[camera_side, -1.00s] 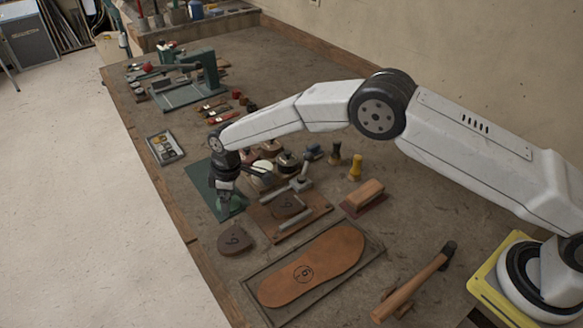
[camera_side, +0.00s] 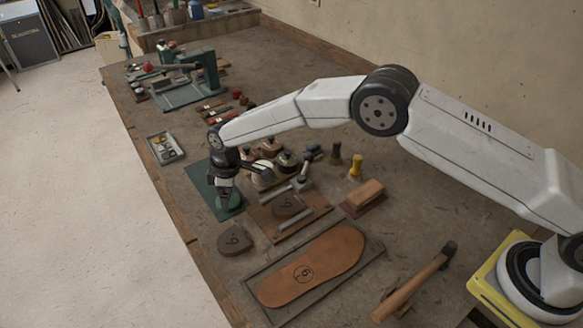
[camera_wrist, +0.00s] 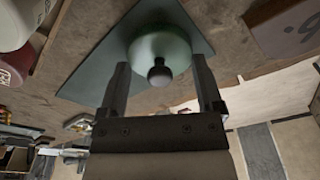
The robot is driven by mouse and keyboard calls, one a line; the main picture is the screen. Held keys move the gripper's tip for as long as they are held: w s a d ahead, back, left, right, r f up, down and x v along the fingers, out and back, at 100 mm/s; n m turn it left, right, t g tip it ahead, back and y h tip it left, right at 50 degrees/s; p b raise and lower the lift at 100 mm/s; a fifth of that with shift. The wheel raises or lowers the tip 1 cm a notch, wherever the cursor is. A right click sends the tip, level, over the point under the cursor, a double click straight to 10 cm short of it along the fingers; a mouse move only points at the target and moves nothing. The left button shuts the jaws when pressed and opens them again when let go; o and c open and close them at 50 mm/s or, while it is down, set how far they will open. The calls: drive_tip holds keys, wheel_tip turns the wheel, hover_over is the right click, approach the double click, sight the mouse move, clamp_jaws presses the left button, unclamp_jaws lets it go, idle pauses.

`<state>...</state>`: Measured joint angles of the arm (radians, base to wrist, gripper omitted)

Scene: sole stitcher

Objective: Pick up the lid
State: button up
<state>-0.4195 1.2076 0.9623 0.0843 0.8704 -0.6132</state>
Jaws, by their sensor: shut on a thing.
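The lid (camera_wrist: 160,42) is a round green disc with a dark ball knob in the wrist view. My gripper (camera_wrist: 161,66) has one finger at each side of the lid's rim, and it is shut on the lid. The knob points toward the wrist camera between the fingers. In the side view, my gripper (camera_side: 228,195) points down at the green mat (camera_side: 203,181), with the green lid (camera_side: 236,203) at its fingertips. I cannot tell whether the lid touches the mat.
Pots and bottles (camera_side: 287,160) stand close on the right. A sole clamp board (camera_side: 266,224) and a dark heel piece (camera_side: 234,240) lie nearby. A small parts tray (camera_side: 165,148) is to the left. A large leather sole (camera_side: 312,268) lies in front.

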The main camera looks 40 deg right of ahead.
wheel_tip(320, 180, up, 3)
drive_tip(key=shift+s+d+f, duration=0.1)
drive_tip(key=shift+s+f, duration=0.05)
drive_tip(key=shift+s+r, duration=0.2)
drive_tip(key=shift+r, duration=0.1)
drive_tip(key=s+d+r, duration=0.5)
drive_tip(key=s+r, duration=0.3)
drive_tip(key=s, duration=0.4)
drive_tip(key=shift+s+r, duration=0.15)
drive_tip(key=shift+r, duration=0.25)
